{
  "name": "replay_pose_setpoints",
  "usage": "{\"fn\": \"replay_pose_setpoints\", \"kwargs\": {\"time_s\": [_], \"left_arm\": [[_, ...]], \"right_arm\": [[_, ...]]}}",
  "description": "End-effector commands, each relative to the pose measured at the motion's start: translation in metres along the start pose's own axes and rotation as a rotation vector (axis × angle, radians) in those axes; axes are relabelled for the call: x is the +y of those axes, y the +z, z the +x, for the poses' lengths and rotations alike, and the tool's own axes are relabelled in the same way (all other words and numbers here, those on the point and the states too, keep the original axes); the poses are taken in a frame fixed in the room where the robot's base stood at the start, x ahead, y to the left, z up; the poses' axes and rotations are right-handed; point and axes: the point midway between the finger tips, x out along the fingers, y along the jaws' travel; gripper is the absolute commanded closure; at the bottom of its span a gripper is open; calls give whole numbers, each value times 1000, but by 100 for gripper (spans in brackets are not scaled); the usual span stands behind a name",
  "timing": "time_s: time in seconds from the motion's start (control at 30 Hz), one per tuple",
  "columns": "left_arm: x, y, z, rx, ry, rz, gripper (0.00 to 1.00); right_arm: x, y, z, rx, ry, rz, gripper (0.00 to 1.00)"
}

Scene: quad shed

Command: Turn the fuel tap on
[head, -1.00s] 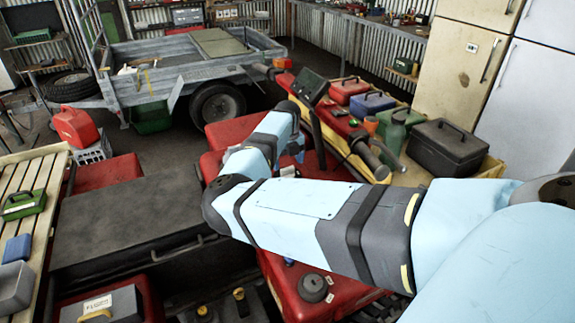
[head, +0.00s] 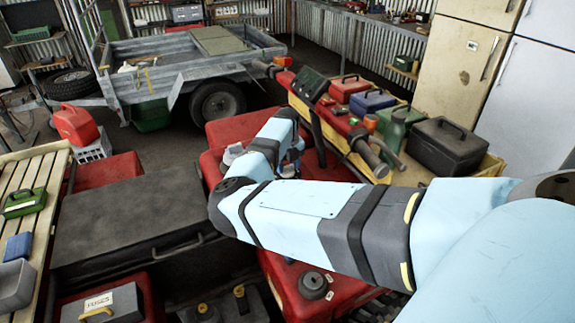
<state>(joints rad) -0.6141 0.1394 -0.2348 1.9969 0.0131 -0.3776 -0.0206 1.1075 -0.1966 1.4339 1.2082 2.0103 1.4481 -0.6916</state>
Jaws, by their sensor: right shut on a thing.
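The red quad (head: 235,132) stands in the middle, with its handlebar (head: 354,128) and dark display (head: 309,84) beyond my arm. My right arm reaches in from the right and bends down at the quad's side. My right gripper (head: 291,166) shows only in part, low behind my wrist and close to the red bodywork. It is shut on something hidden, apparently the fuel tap. The tap itself cannot be made out, so its position cannot be read. My left gripper is out of view.
A dark seat or rack pad (head: 130,215) lies at left, beside a slatted bench (head: 30,172). A grey trailer (head: 190,70) stands behind. A yellow-sided bench (head: 490,167) with a black toolbox (head: 447,145) and fridges close off the right.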

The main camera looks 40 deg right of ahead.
Motion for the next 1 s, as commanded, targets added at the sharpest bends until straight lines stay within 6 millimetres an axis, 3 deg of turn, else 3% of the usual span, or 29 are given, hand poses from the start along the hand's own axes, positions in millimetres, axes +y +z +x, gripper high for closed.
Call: {"fn": "replay_pose_setpoints", "kwargs": {"time_s": [0.37, 0.7, 1.0], "left_arm": [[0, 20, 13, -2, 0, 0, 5], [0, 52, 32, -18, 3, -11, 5], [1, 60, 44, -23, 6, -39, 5]], "right_arm": [[1, 1, 4, -1, 2, 175, 73], [0, 1, 4, -3, 1, 490, 73], [0, 0, 4, -1, 2, 760, 73]]}}
